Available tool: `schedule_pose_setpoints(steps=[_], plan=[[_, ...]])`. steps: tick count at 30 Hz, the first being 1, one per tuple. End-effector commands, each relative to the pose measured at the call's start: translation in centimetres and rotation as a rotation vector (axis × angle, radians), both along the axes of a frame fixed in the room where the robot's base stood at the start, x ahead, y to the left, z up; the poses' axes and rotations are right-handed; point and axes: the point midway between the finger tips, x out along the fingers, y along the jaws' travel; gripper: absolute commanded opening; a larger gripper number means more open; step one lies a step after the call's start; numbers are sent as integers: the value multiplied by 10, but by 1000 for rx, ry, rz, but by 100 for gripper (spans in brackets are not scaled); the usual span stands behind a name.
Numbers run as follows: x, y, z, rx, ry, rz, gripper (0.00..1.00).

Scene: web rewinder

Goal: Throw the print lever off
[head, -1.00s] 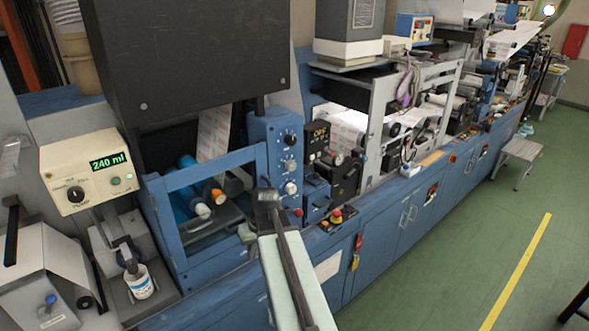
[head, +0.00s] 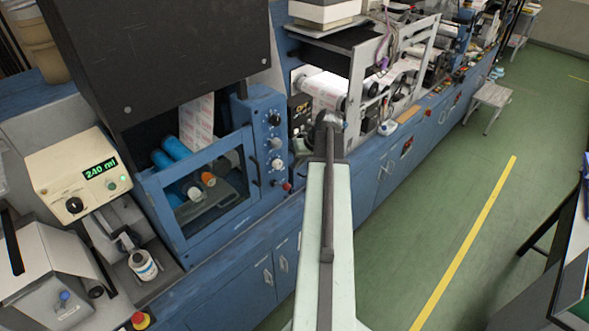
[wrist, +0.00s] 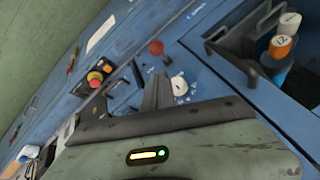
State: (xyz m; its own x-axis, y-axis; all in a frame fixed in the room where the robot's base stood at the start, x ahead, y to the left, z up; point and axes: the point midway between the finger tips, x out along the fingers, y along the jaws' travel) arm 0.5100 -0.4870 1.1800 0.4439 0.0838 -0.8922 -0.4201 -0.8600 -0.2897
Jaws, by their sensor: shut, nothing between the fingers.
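My gripper (head: 328,121) is shut and empty at the end of my pale green arm, in front of the blue press. In the head view it overlaps the small black print unit with an amber display (head: 299,109), whose text I cannot read surely now. The print lever cannot be made out; my gripper and arm cover the area right of and below the display. In the wrist view the shut fingers (wrist: 158,92) point at the blue panel, beside a white knob (wrist: 179,86) and below a red button (wrist: 155,47). I cannot tell whether they touch anything.
A blue control panel with several knobs (head: 275,142) stands left of my gripper. A red-and-yellow stop button (wrist: 95,78) shows in the wrist view. The green floor (head: 415,210) at right is open.

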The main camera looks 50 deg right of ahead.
Motion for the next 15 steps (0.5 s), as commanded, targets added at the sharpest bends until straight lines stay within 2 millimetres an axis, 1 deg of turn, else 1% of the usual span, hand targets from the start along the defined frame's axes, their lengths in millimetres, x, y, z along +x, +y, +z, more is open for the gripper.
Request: schedule_pose_setpoints(steps=[1, 9, 12, 15], plan=[[3, 0, -13, 0, 0, 1, 0], [26, 4, -63, 0, 0, 0, 0], [33, 5, -76, 0, 0, 0, 0], [38, 6, -81, 0, 1, -1, 0]])
